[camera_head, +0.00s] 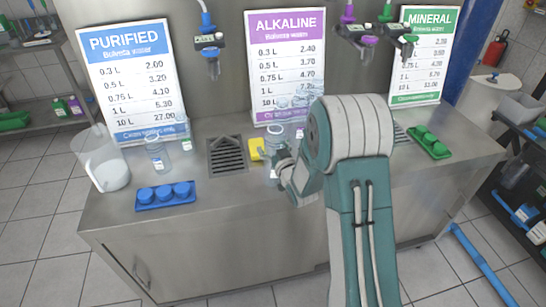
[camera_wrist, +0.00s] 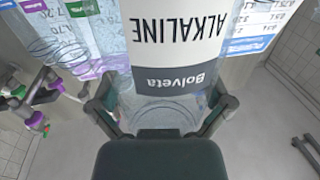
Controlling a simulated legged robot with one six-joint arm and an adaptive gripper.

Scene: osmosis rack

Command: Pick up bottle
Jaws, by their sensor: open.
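A clear bottle (camera_wrist: 175,75) with a white and dark "ALKALINE Bolveta" label fills the middle of the wrist view, upside down in that picture. My gripper (camera_wrist: 162,102) is open, with one finger on each side of the bottle's lower part in that picture. Whether the fingers touch it is unclear. In the head view, a clear bottle (camera_head: 271,172) stands on the steel counter at the left of my gripper (camera_head: 282,165), partly hidden by it. Another clear bottle (camera_head: 157,153) stands on the counter's left side.
A clear jug (camera_head: 104,160) and a tray of blue caps (camera_head: 165,195) are on the left of the counter (camera_head: 230,200). A yellow item (camera_head: 257,149) lies beside the drain grate (camera_head: 226,157). Green caps (camera_head: 430,142) sit at the right. Price signs and taps stand behind.

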